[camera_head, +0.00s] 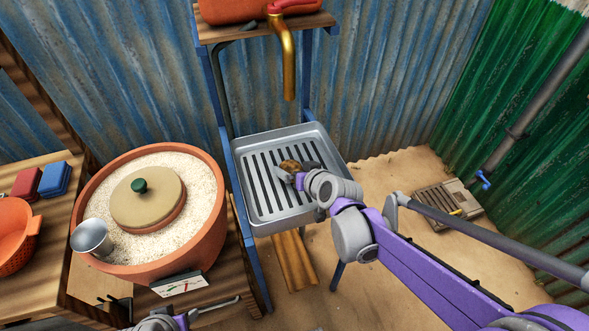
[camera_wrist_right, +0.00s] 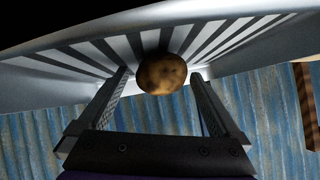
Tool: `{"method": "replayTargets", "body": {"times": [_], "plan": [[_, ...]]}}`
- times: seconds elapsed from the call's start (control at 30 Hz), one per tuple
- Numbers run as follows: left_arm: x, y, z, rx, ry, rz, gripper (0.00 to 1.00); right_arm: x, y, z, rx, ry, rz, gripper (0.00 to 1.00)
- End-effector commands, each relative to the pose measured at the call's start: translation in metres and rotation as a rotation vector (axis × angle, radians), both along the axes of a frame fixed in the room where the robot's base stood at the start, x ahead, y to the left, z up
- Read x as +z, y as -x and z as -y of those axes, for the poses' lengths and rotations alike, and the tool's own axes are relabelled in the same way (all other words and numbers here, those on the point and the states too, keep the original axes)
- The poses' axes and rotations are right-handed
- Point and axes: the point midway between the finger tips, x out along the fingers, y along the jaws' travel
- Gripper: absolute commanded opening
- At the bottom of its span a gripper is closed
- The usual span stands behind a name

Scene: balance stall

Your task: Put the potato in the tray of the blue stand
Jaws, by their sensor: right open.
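The brown potato (camera_head: 289,166) is at the slatted floor of the grey metal tray (camera_head: 262,222) on the blue stand (camera_head: 219,95). My right gripper (camera_head: 298,169) is low over the tray. In the right wrist view the potato (camera_wrist_right: 162,74) shows just past and between the spread fingertips of the right gripper (camera_wrist_right: 161,76), with gaps on both sides. The slotted tray (camera_wrist_right: 65,50) lies behind it. Whether the potato fully rests on the slats is hard to tell. Part of my left arm shows at the bottom left edge; its jaw opening is unclear.
A brass spout (camera_head: 287,62) hangs above the tray's back. A clay pot (camera_head: 215,215) of pale grains with a lid (camera_head: 147,205) and a metal cup (camera_head: 91,238) stands left of the tray. An orange basket (camera_head: 15,240) is farther left. Corrugated walls close the back and right.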

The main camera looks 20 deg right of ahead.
Motion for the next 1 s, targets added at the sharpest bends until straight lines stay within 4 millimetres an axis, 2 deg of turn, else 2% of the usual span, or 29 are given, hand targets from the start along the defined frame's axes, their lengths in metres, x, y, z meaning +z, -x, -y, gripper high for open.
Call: {"method": "replayTargets", "body": {"times": [0.17, 0.27, 0.5, 0.7, 1.0], "plan": [[0.004, 0.000, 0.000, 0.000, 0.000, 0.001, 0.50, 0.006, 0.002, 0.001, 0.000, 0.000, 0.000, 0.99], [0.008, 0.000, 0.000, 0.000, 0.000, 0.003, 0.50, 0.013, 0.013, 0.003, -0.001, 0.000, 0.000, 0.99], [0.025, 0.000, 0.000, 0.000, 0.000, 0.008, 0.50, 0.042, 0.055, 0.012, -0.002, 0.000, 0.002, 0.99], [0.036, 0.000, 0.000, 0.000, 0.000, 0.012, 0.50, 0.060, 0.083, 0.019, -0.002, 0.000, 0.000, 0.99], [0.041, 0.000, 0.000, 0.000, 0.000, 0.014, 0.50, 0.069, 0.098, 0.022, 0.000, 0.000, 0.000, 0.99]]}}
